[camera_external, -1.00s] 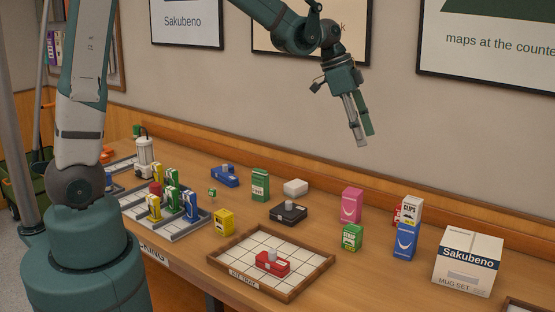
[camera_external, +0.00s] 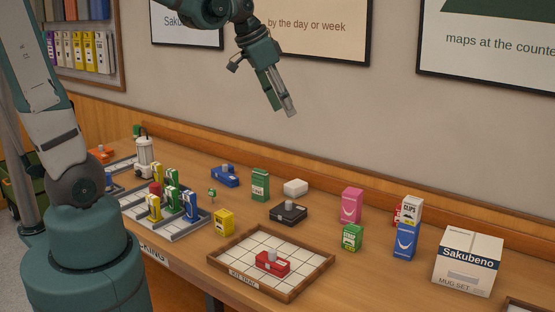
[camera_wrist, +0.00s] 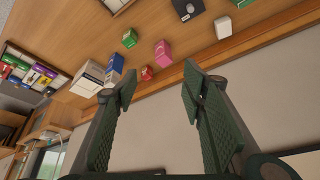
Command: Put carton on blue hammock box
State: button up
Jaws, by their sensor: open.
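The blue hammock box (camera_external: 404,243) stands upright on the right half of the counter, and also shows in the wrist view (camera_wrist: 115,63). A white and yellow clips carton (camera_external: 411,209) appears to sit on top of it, upright. A larger white mug set carton (camera_external: 467,262) stands to the right; it also shows in the wrist view (camera_wrist: 88,78). My gripper (camera_external: 289,112) is open and empty, high above the counter, up and left of the blue box. Its spread fingers (camera_wrist: 160,78) show in the wrist view with nothing between them.
A pink box (camera_external: 351,205), a green box (camera_external: 352,238) and a red box partly hidden behind the blue one stand nearby. A wooden tray (camera_external: 222,258) holds a red item. A black item (camera_external: 289,213) and a divided rack (camera_external: 190,231) are farther left. The wall is behind.

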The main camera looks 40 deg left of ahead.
jog(key=s+a+f+n+t+y, duration=0.2)
jog(key=s+a+n, duration=0.5)
jog(key=s+a, duration=0.7)
jog(key=shift+s+a+t, duration=0.15)
jog(key=shift+s+t, duration=0.15)
jog(key=shift+s, duration=0.85)
